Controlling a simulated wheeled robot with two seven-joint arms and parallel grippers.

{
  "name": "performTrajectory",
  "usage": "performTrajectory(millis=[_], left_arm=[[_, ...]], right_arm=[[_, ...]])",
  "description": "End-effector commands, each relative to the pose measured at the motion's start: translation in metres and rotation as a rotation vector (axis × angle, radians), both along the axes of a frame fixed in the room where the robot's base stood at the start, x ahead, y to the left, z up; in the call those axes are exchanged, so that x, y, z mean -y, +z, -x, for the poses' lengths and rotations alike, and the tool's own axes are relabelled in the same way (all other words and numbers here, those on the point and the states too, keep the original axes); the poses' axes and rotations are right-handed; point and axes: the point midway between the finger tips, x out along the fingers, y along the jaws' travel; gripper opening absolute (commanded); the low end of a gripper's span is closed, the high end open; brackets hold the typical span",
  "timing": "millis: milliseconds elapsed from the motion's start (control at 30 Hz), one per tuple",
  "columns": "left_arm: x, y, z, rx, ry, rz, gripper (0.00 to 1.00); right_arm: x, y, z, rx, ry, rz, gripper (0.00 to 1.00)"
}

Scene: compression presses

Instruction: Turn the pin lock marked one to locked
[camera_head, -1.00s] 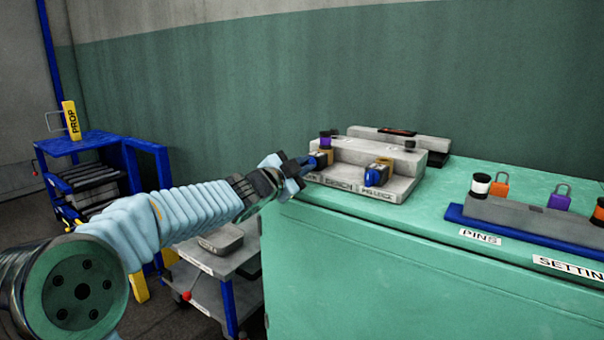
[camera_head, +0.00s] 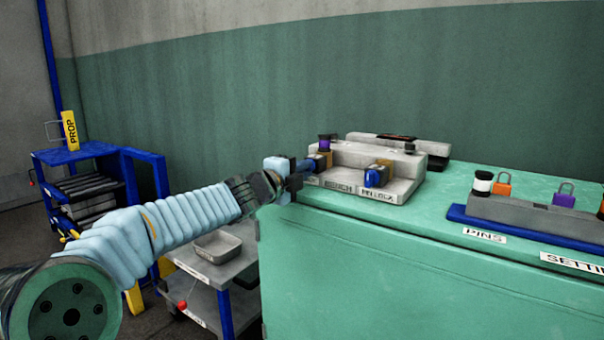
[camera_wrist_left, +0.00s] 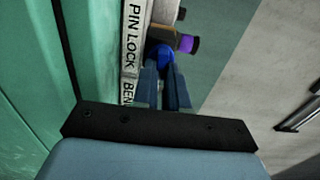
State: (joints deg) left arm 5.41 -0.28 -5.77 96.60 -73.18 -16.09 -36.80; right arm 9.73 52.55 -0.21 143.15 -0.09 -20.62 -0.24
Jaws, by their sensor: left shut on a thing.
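The grey stepped pin lock bench (camera_head: 405,187) stands at the left end of the green cabinet top. It carries two blue-knobbed locks. The right lock's blue knob (camera_head: 372,178) is free, with a yellow-brown block behind it. My left gripper (camera_head: 307,165) reaches in from the left and is shut on the left lock's blue knob, which shows between the finger ends in the wrist view (camera_wrist_left: 162,49). The fingers hide most of this knob in the head view. The number mark on this lock is not readable. My right gripper is not in view.
A pin rack (camera_head: 520,213) with padlocks stands on a blue base at the right. A dark-topped grey block (camera_head: 436,150) lies behind the bench. A grey cart (camera_head: 192,258) and a blue trolley (camera_head: 75,155) stand left. The cabinet's front strip is clear.

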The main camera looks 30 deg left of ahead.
Motion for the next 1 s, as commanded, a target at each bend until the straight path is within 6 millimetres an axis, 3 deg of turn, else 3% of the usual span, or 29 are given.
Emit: performTrajectory(millis=[567, 600, 767, 1000], left_arm=[[0.0010, -0.0026, -0.0003, -0.001, -0.002, -0.037, 0.00], [0.0010, -0.0027, -0.0003, -0.001, -0.002, -0.037, 0.14], [0.0008, -0.0022, -0.0002, 0.000, -0.002, -0.036, 0.38], [0.0003, -0.0012, 0.0000, 0.001, -0.001, -0.035, 0.38]], right_arm=[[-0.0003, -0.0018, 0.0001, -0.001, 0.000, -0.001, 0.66], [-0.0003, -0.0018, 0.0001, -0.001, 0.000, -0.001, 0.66], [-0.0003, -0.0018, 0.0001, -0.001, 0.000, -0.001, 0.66], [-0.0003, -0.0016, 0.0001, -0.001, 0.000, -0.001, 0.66]])
